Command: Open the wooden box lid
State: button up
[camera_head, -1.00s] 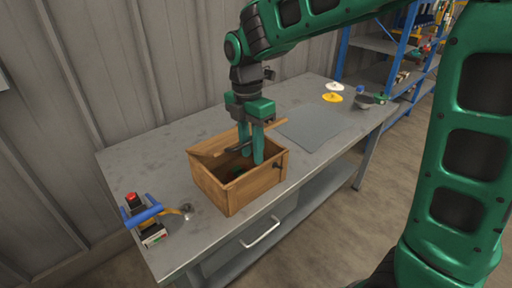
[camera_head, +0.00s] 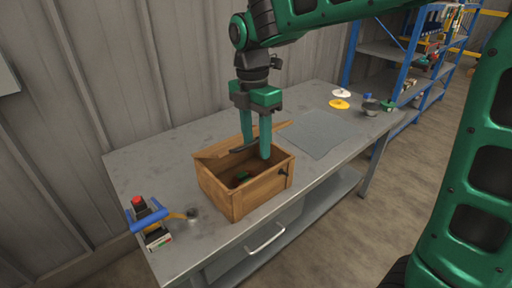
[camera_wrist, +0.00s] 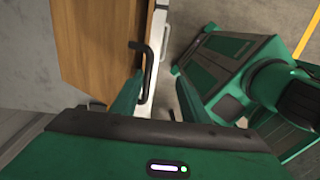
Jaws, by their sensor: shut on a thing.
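The wooden box (camera_head: 262,190) stands on the grey workbench with its top open. Its lid (camera_head: 215,151) is raised and tilted back on the far side, and I look into the box from above. My gripper (camera_head: 256,152) points down over the box and is shut on the lid's dark handle (camera_head: 243,148). In the wrist view the black bar handle (camera_wrist: 150,72) stands off the lid's wooden face (camera_wrist: 95,40), beside a green finger. The exact contact between fingers and handle is partly hidden.
A small green thing (camera_head: 242,176) lies inside the box. A device with a blue bar and red button (camera_head: 142,212) sits at the bench's left end. A grey mat (camera_head: 322,136), yellow disc (camera_head: 339,104) and white disc (camera_head: 342,93) lie right. Blue shelves (camera_head: 385,45) stand behind.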

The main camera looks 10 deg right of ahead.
jog(key=shift+w+a+r, duration=0.15)
jog(key=shift+w+r, duration=0.2)
jog(key=shift+r, duration=1)
jog(key=shift+w+a+r, duration=0.2)
jog(key=shift+w+r, duration=0.1)
jog(key=shift+r, duration=1.1)
jog(key=shift+w+a+r, duration=0.15)
jog(key=shift+w+r, duration=0.2)
jog(key=shift+r, duration=1)
